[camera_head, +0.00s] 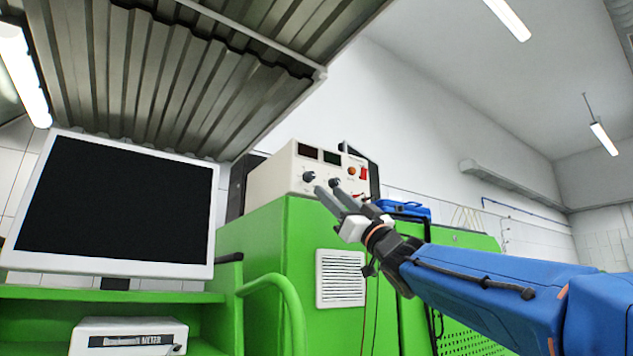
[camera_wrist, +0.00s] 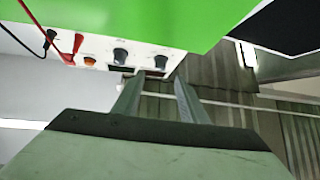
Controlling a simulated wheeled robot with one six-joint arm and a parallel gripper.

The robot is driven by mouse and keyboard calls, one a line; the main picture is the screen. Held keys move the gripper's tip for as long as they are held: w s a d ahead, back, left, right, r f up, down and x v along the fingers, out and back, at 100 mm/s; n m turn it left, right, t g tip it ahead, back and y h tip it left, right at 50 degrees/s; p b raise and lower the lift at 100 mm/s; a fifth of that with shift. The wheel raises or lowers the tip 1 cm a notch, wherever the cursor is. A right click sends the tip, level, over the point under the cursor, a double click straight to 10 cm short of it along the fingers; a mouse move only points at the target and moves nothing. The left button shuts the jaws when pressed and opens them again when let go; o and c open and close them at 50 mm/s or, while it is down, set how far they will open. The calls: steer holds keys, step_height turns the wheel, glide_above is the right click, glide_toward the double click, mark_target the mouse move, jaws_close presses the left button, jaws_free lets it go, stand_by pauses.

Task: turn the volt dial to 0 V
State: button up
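A cream power supply (camera_head: 270,180) with two dark dials stands on the green cabinet. In the head view the left dial (camera_head: 309,176) shows clear of my gripper (camera_head: 328,189), and the right dial (camera_head: 335,183) is partly hidden behind a fingertip. The wrist view shows the panel upside down. There the dial on the right (camera_wrist: 161,62) lies between the open fingertips (camera_wrist: 158,77), a little beyond them. The other dial (camera_wrist: 120,56) lies outside the fingers, to the left. No contact is visible. The dial labels and settings are too small to read, so I cannot tell which is the volt dial.
An orange knob (camera_head: 352,171) and a red switch (camera_head: 363,174) sit right of the dials. Red (camera_wrist: 76,45) and black (camera_wrist: 48,42) leads plug into the panel. A monitor (camera_head: 110,205) stands at left, under a corrugated metal canopy (camera_head: 150,75). A green handrail (camera_head: 285,290) curves in front.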

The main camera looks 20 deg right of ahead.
mark_target(313, 178)
steer(key=x, duration=0.7)
steer(key=shift+w+r, duration=0.2)
jaws_close()
